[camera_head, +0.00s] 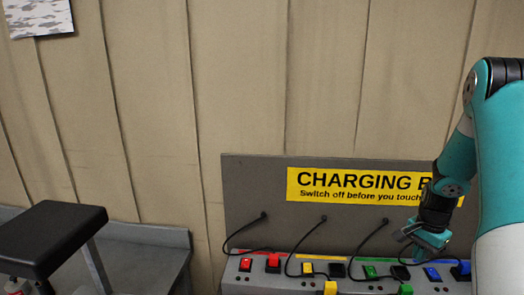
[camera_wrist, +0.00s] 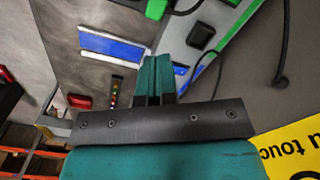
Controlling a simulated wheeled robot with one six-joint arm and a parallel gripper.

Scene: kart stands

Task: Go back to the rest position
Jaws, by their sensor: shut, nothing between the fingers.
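My gripper (camera_head: 427,240) is over the right part of the charging bench in the head view, with my teal arm coming in from the right edge. In the wrist view the two teal fingers of my gripper (camera_wrist: 154,82) are together, with nothing between them. The charging bench (camera_head: 236,280) carries a row of red, yellow, green and blue switches and plugs. The gripper is close to the blue switch (camera_head: 432,274); I cannot tell whether it touches anything there.
A yellow sign (camera_head: 350,186) is on the grey back panel (camera_head: 250,185). Black cables (camera_head: 292,245) hang from the panel to the bench. A black-topped stool (camera_head: 50,235) stands at the left. The wall above the panel is clear.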

